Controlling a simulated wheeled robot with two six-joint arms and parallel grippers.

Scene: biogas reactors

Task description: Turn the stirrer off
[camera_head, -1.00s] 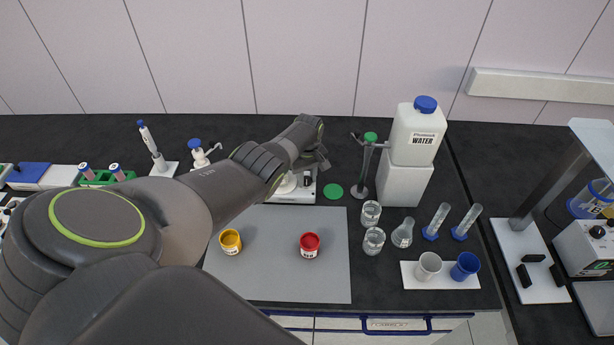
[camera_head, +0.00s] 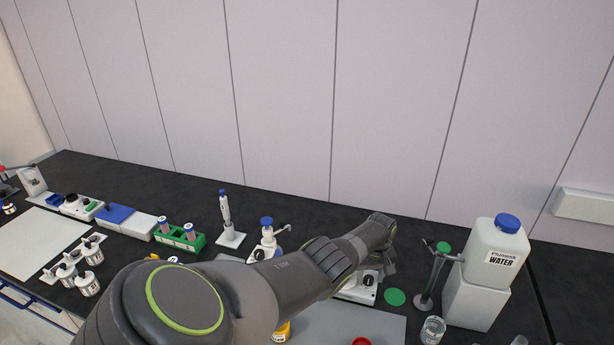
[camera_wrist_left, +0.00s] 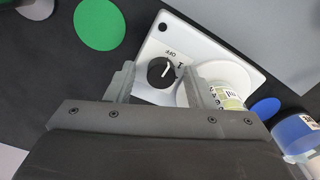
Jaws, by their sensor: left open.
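The stirrer (camera_head: 352,293) is a small white unit on the black bench, partly hidden behind my left arm. Its black knob (camera_head: 369,280) shows below my left gripper (camera_head: 388,266). In the left wrist view the stirrer (camera_wrist_left: 213,47) has a round white plate, and its knob (camera_wrist_left: 160,73) carries a white mark beside the printed "OFF" and "1". I cannot tell exactly which the mark meets. The open left gripper's fingers (camera_wrist_left: 162,88) lie on either side of the knob in that picture, with no clear contact. A labelled container (camera_wrist_left: 228,97) is partly hidden by the right-hand finger. My right gripper is not in view.
A green disc (camera_head: 395,297) lies right of the stirrer. Beyond it are a green-topped stand (camera_head: 433,274) and a water container (camera_head: 494,250). A blue-capped bottle (camera_head: 267,232), a pipette stand (camera_head: 228,220) and a green tube rack (camera_head: 181,239) stand to the left.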

